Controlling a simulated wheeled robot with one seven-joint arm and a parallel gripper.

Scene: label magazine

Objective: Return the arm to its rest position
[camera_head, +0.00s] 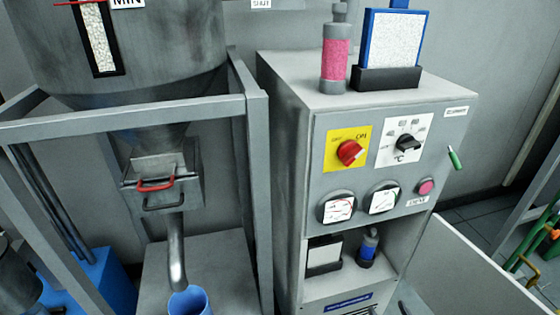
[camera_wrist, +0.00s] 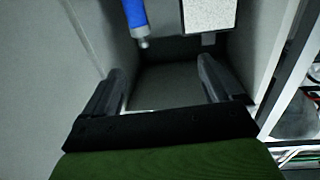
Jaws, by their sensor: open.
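My gripper (camera_wrist: 160,68) shows in the wrist view with its two dark fingers wide apart and nothing between them. Its fingers point into a grey, walled space. Past the fingertips, at the top of that view, are a blue cylinder (camera_wrist: 135,14) with a grey tip and a speckled white block (camera_wrist: 208,14). They look like the blue bottle (camera_head: 369,245) and white block (camera_head: 324,254) in the cabinet's lower recess, in the head view. The arm and gripper do not clearly show in the head view.
The grey control cabinet (camera_head: 290,160) has knobs and gauges in front. A pink bottle (camera_head: 335,62) and a blue-framed block (camera_head: 394,38) stand on top. A hopper frame (camera_head: 258,190) stands left, with a blue cup (camera_head: 190,302) below its spout. Grey walls flank my gripper closely.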

